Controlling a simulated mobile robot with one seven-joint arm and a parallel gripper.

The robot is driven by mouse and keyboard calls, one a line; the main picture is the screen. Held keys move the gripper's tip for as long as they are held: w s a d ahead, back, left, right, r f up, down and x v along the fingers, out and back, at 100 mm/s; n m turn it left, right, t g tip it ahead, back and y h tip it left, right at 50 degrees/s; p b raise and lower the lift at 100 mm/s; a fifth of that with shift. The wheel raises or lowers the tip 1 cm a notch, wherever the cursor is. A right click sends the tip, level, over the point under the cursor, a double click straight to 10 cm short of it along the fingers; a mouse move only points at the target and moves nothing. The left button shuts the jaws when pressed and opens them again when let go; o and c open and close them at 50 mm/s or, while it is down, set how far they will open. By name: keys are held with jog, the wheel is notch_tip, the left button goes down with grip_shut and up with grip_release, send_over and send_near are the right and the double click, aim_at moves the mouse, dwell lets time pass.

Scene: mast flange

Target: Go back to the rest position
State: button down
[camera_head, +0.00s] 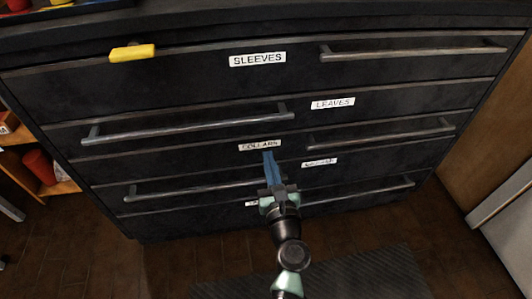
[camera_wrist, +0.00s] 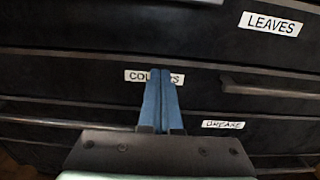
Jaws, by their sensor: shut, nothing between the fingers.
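My gripper (camera_head: 268,155) is in front of the dark drawer cabinet (camera_head: 200,105), with its blue fingers pointing at the drawer front just below the COLLARS label (camera_head: 260,145). In the wrist view my gripper (camera_wrist: 162,76) has its two blue fingers together with nothing between them. The fingers cover the middle of the COLLARS label (camera_wrist: 140,75) there. I cannot tell whether the fingertips touch the drawer front. All the drawers look closed.
The cabinet has long bar handles, one of them (camera_head: 190,122) left of my gripper. A yellow piece (camera_head: 132,53) sits at the upper left. A shelf with a red cup (camera_head: 40,167) is on the left. A dark mat (camera_head: 350,275) lies on the floor.

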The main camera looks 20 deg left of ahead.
jog(key=p+v, duration=0.1)
jog(key=v, duration=0.7)
jog(key=shift+f, duration=0.2)
